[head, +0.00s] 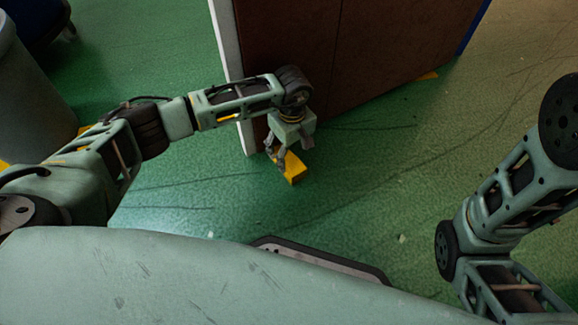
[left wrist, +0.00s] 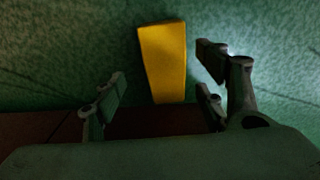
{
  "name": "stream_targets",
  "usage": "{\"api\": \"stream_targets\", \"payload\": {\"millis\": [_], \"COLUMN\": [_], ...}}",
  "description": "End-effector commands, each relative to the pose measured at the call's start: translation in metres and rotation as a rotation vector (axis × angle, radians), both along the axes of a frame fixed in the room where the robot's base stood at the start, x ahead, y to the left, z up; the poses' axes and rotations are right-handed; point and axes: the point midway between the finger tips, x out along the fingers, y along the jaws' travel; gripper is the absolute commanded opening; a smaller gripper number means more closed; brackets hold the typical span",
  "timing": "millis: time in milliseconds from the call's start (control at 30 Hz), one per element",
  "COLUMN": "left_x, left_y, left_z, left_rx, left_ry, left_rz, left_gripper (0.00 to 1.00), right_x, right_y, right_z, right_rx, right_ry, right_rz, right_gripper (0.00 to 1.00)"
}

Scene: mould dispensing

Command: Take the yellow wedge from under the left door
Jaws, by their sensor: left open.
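The yellow wedge (head: 293,170) lies on the green floor at the bottom edge of the brown door (head: 290,40). In the left wrist view the wedge (left wrist: 163,60) stands out from the dark door edge, between the fingers. My left gripper (head: 284,158) is just above the wedge, pointing down, and partly covers it. Its fingers (left wrist: 165,90) are open on both sides of the wedge, with gaps to it. The wedge's end near the door is hidden. My right arm shows at the right, but its gripper is out of view.
Another small yellow piece (head: 428,76) shows under the door's far part. A pale door edge (head: 232,70) stands close to my left arm. A grey bin (head: 30,100) is at the left. The green floor (head: 370,190) right of the wedge is clear.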

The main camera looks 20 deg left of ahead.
Motion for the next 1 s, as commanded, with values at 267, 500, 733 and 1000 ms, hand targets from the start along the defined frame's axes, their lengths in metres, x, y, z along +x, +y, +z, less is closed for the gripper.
{"api": "stream_targets", "payload": {"millis": [267, 500, 733, 1000], "left_x": [-0.005, -0.004, -0.004, -0.004], "left_y": [0.006, 0.006, 0.006, 0.006], "left_z": [-0.034, -0.051, -0.049, -0.049], "left_rx": [-0.001, -0.002, -0.002, -0.002], "left_ry": [0.002, 0.001, 0.001, 0.001], "left_rz": [0.003, 0.003, 0.002, 0.002], "left_gripper": [0.66, 0.66, 0.62, 0.39], "right_x": [0.001, 0.001, 0.0, 0.001], "right_y": [0.0, 0.0, 0.0, 0.0], "right_z": [-0.037, -0.051, -0.049, -0.049], "right_rx": [0.0, 0.0, 0.0, 0.0], "right_ry": [0.002, 0.002, 0.002, 0.002], "right_rz": [0.0, 0.0, 0.0, 0.0], "right_gripper": [0.4, 0.4, 0.4, 0.4]}}
